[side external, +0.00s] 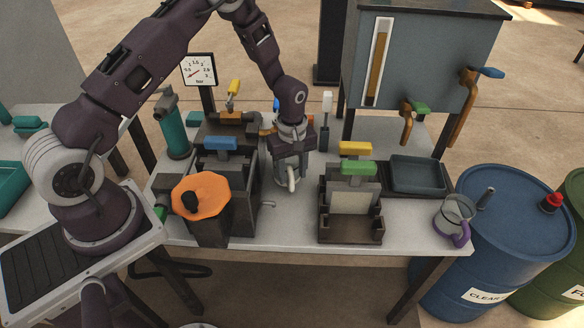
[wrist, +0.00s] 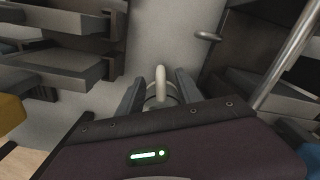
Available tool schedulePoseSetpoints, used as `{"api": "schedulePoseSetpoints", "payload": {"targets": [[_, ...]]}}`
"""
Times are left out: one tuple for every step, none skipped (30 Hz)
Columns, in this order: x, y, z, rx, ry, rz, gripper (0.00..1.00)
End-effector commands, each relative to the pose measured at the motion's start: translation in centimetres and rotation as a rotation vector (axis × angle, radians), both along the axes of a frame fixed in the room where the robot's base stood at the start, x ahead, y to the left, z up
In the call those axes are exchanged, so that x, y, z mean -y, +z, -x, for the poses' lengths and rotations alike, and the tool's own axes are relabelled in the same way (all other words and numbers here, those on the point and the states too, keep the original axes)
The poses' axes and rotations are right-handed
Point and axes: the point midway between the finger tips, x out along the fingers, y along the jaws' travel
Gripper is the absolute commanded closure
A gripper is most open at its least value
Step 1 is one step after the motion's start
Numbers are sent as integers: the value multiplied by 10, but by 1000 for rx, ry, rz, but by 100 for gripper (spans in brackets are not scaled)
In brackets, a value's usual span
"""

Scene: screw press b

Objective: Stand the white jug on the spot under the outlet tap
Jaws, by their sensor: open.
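The white jug (side external: 292,181) stands on the bench directly below my gripper (side external: 288,164), mostly hidden by it in the side view. In the wrist view its curved white handle (wrist: 160,82) rises between the two fingers of my gripper (wrist: 160,92). The fingers are open, one on each side of the handle. I cannot tell whether they touch it. The blue-grey tank at the back right carries a tap with a green lever (side external: 407,122) and one with a blue lever (side external: 466,100). I cannot tell which is the outlet tap; the spot is not clearly visible.
Left of my gripper stands a dark press unit with an orange octagonal knob (side external: 201,195). Right of it is a rack with green and yellow handles (side external: 357,167). A glass jug with purple handle (side external: 454,214) stands at the right edge.

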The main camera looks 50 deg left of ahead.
Motion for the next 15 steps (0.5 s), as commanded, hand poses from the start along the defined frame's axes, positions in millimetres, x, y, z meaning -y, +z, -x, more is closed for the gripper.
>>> {"api": "schedulePoseSetpoints", "payload": {"targets": [[0,-9,1,-4,-1,1,57],[0,-14,1,-4,-1,1,57],[0,-21,1,-4,0,1,57],[0,-26,1,-2,0,0,57],[0,-31,1,-4,0,1,57],[0,-37,1,-4,-1,1,57],[0,-41,1,-2,-1,0,57],[0,-44,1,-1,-1,1,57],[0,-49,0,-1,0,1,57],[0,-51,0,-1,0,1,57],[0,-54,1,-2,0,0,57],[0,-56,1,-1,0,1,57],[0,-57,0,-1,-1,1,57],[0,-58,0,0,-1,0,57],[0,-58,0,0,-1,0,57]]}}
